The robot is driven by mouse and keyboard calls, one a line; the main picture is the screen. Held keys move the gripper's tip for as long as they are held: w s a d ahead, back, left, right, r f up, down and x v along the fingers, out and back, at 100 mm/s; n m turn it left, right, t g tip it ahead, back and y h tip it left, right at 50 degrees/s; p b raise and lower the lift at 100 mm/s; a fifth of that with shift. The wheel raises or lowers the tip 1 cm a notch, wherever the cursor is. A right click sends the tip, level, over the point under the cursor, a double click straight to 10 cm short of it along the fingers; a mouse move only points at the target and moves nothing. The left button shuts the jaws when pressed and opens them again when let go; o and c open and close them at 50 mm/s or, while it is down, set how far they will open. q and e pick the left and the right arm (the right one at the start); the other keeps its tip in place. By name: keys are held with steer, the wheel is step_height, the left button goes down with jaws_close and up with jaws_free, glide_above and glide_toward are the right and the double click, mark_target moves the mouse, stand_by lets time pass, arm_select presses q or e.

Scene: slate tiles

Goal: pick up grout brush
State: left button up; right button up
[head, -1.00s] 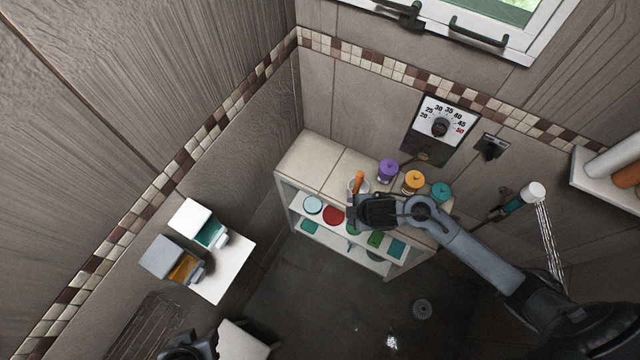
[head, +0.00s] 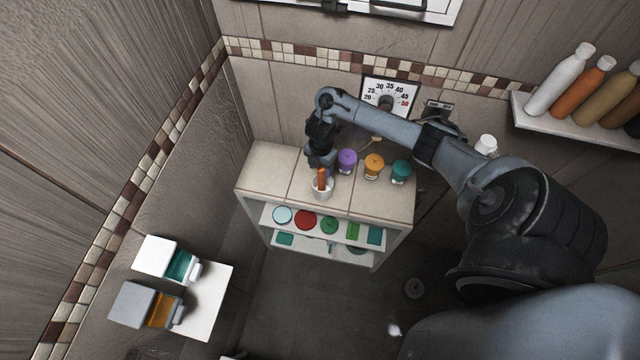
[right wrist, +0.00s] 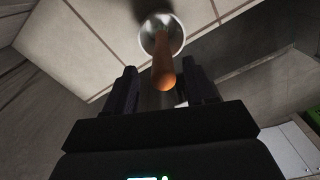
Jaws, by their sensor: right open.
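The grout brush (head: 321,177) shows as an orange-brown handle standing up out of a white cup (head: 322,191) on the top of the tiled shelf unit. Its lower end is hidden in the cup. In the right wrist view the handle (right wrist: 163,70) points toward the camera, with the cup's round rim (right wrist: 177,38) behind it. My right gripper (head: 320,163) is open just behind and above the handle in the head view. In the right wrist view its two fingers (right wrist: 163,88) stand on either side of the handle, apart from it. My left gripper is not in view.
Purple (head: 347,160), orange (head: 374,166) and teal (head: 400,172) lidded jars stand right of the cup. The shelf unit (head: 265,172) has a clear top at left and coloured items below. A wall shelf with bottles (head: 557,80) is at upper right.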

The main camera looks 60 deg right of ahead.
mark_target(321, 176)
steer(key=f, duration=0.4)
steer(key=shift+s+a, duration=0.2)
steer(key=shift+a, duration=0.05)
steer(key=shift+f, duration=0.7)
jaws_close()
steer(key=shift+w+r, duration=0.1)
